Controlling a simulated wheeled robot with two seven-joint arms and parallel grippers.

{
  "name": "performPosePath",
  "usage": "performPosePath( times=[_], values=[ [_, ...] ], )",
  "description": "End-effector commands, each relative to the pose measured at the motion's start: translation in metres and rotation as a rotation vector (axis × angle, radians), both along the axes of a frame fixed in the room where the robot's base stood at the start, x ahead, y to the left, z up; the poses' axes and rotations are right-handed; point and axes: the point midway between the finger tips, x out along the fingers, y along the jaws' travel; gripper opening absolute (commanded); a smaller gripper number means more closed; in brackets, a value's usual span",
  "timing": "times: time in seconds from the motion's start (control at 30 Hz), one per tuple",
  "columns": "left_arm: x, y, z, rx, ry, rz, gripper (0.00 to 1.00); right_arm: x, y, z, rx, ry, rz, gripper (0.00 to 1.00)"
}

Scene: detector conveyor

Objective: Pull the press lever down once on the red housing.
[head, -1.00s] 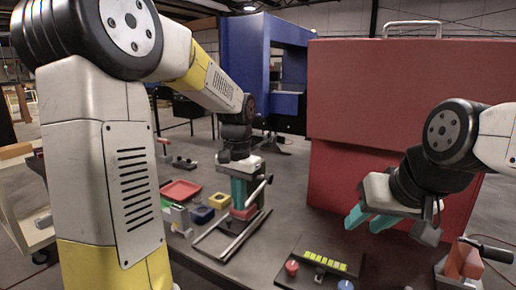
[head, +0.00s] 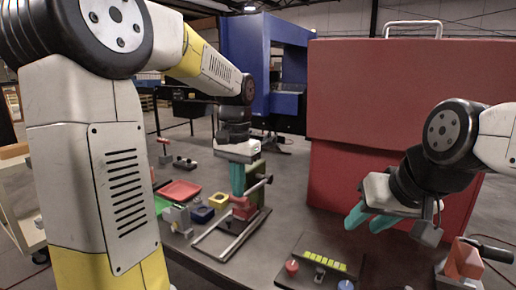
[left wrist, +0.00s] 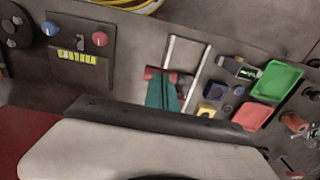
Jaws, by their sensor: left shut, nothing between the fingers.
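A red housing (head: 465,262) with a black-handled lever (head: 492,252) stands at the lower right in the head view, below my right gripper. Another device, a rail-framed stand (head: 225,238), has an olive post (head: 253,172), a grey bar lever (head: 261,184) and a red part (head: 243,209). My left gripper (head: 238,193) is shut and empty, pointing down just above that red part; contact cannot be told. In the left wrist view its teal fingers (left wrist: 160,100) overlap the red part (left wrist: 154,73). My right gripper (head: 367,221) is open and empty, above the table.
A control panel (head: 320,276) with knobs and yellow cells lies at the front middle. A red tray (head: 180,190), blue block (head: 202,214) and yellow block (head: 219,200) lie left of the stand. A large red cabinet (head: 400,100) rises behind my right arm.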

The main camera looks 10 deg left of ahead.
Motion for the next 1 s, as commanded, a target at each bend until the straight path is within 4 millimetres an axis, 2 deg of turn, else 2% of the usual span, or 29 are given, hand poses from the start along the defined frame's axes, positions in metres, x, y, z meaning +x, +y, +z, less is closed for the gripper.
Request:
performPosePath(
  times=[0.43, 0.67, 1.0],
  values=[
    [0.008, -0.003, 0.036, 0.000, -0.002, 0.000, 0.00, 0.000, 0.000, 0.000, 0.000, 0.000, 0.000, 0.36],
    [0.010, -0.004, 0.045, 0.000, -0.001, 0.000, 0.00, 0.000, 0.000, 0.000, 0.000, 0.000, 0.000, 0.36],
    [0.024, -0.010, 0.072, -0.001, -0.004, 0.000, 0.00, 0.000, 0.000, 0.000, 0.000, 0.000, 0.000, 0.36]
  ],
)
